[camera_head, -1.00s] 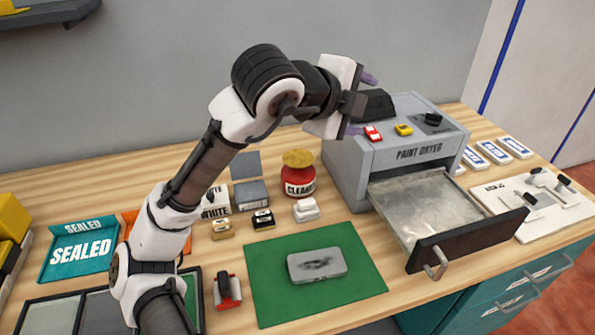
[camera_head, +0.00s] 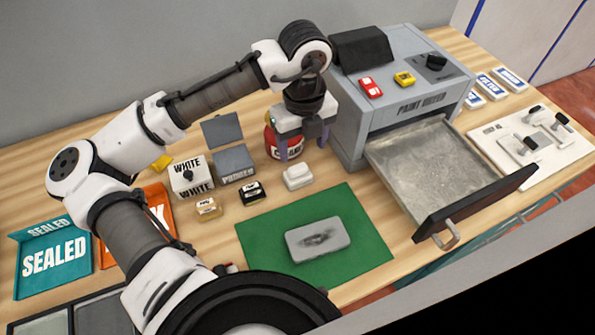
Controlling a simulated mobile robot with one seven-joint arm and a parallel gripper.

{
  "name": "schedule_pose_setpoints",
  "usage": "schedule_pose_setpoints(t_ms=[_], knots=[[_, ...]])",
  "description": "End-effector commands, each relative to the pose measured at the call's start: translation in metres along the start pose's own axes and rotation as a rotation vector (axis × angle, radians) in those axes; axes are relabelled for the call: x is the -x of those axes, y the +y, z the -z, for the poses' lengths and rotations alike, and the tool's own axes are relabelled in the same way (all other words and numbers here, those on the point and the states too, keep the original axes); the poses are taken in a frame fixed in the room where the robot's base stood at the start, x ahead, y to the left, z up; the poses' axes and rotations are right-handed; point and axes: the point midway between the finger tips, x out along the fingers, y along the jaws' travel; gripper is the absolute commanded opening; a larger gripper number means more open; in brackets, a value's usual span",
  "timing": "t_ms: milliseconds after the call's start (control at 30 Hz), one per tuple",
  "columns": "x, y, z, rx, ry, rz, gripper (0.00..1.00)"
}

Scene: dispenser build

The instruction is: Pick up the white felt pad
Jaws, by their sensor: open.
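The white felt pad (camera_head: 298,178) seems to be the small white block with a raised top on the wooden table, just behind the green mat. My gripper (camera_head: 304,150) points down with its two fingers spread, one to each side. It is empty, above and slightly behind the white pad, apart from it. The fingers overlap the red cleaner jar (camera_head: 272,140) in the picture and hide part of it; I cannot tell the exact gap between them.
A tan block (camera_head: 208,208) and a black block (camera_head: 253,192) sit left of the pad. The green mat (camera_head: 262,262) holds a grey smudged block (camera_head: 318,239). The paint dryer (camera_head: 400,115) stands right, its drawer (camera_head: 435,165) pulled out. A white box (camera_head: 190,177) stands left.

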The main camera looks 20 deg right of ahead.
Motion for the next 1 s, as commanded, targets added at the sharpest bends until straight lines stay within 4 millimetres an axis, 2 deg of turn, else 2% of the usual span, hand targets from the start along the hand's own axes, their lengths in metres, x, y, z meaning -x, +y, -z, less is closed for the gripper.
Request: schedule_pose_setpoints(t_ms=[267, 533, 833, 867, 1000], knots=[[-0.021, 0.002, -0.002, 0.001, -0.001, 0.001, 0.65], [-0.058, 0.007, -0.005, 0.0, 0.001, 0.001, 0.65], [-0.066, 0.007, -0.005, 0.0, -0.001, 0.003, 0.65], [-0.066, 0.007, -0.005, 0.0, -0.001, 0.003, 0.64], [-0.066, 0.007, -0.005, 0.0, -0.001, 0.003, 0.46]])
